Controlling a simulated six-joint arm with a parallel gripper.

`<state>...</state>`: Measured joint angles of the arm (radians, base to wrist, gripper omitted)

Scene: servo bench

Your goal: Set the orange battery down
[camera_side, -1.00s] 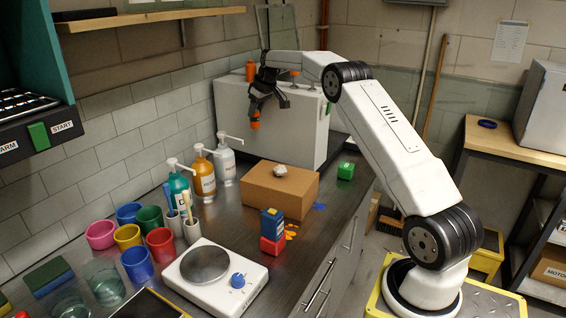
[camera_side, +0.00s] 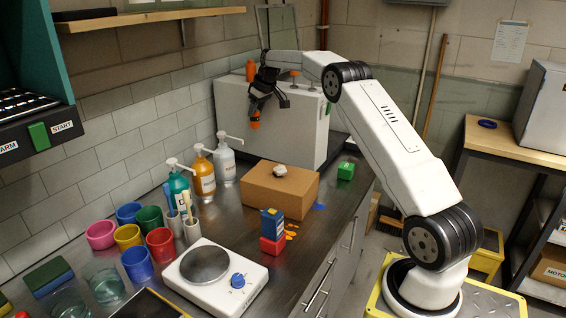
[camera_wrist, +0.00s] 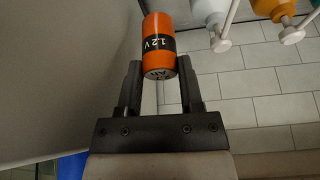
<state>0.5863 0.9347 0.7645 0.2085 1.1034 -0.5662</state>
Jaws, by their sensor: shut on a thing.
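The orange battery (camera_side: 255,124) hangs at the lower end of my gripper (camera_side: 265,108) in the side view, in front of the light grey box-shaped cabinet and above the bench. In the wrist view the battery (camera_wrist: 158,46) is orange with a black band marked "1.2 V". It sits between the two dark fingers of my gripper (camera_wrist: 159,88), which are shut on it. The battery is clear of the bench top (camera_side: 335,205). Another orange cylinder (camera_side: 250,71) stands on top of the cabinet.
The grey cabinet (camera_side: 300,135) stands close behind my gripper. Coloured cups (camera_side: 160,243) and a white scale (camera_side: 215,278) are nearer the front.

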